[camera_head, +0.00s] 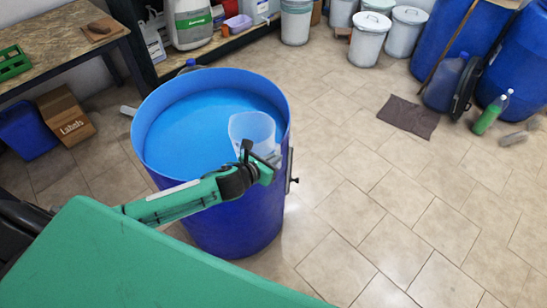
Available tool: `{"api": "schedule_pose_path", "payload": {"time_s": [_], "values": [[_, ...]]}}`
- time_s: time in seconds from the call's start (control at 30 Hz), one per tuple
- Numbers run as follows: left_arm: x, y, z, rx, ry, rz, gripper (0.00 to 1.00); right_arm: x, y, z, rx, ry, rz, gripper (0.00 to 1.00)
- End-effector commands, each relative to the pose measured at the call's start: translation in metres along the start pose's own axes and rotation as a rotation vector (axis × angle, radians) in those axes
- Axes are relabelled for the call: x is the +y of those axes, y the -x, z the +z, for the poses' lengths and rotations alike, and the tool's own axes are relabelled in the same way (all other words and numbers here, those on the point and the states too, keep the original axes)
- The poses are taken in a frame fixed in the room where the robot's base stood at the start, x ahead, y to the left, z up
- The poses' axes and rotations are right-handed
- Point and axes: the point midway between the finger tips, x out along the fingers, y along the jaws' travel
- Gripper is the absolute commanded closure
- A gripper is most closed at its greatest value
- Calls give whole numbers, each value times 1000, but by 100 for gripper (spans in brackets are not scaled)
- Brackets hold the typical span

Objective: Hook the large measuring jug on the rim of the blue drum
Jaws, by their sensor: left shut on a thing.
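The blue drum (222,222) stands upright on the tiled floor, open at the top, with light blue liquid inside. The large measuring jug (252,128) is a translucent whitish vessel. It shows over the drum's opening near the right front rim, with its mouth upward. My left gripper (262,158) is at the drum's right front rim, shut on the jug at its near side. The gripper hides the lower near part of the jug and its handle. I cannot tell whether the jug touches the rim. My right gripper is not in view.
A wooden table (45,45) stands at the upper left, with a cardboard box (66,116) below it. White lidded buckets (370,40) and large blue barrels (450,40) stand at the back. The floor right of the drum is clear.

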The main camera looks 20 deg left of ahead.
Motion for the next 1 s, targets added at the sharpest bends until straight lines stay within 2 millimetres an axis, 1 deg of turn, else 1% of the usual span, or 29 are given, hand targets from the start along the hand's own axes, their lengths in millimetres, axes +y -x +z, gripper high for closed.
{"api": "schedule_pose_path", "payload": {"time_s": [0.27,0.3,0.37,0.4,0.67,0.77,0.87,0.97,1.0], "values": [[0,0,1,-1,-1,0,100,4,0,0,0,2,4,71],[0,0,1,-1,-1,0,88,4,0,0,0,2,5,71],[0,0,1,-1,-1,0,76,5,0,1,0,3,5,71],[0,0,1,-1,-1,0,69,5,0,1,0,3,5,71],[1,1,0,1,-1,2,69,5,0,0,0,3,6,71],[2,5,-1,2,-1,3,69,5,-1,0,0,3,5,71],[2,17,-1,2,-3,3,69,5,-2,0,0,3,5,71],[1,35,-2,2,-4,1,69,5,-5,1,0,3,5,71],[1,44,-2,3,-4,1,69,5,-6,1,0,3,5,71]]}}
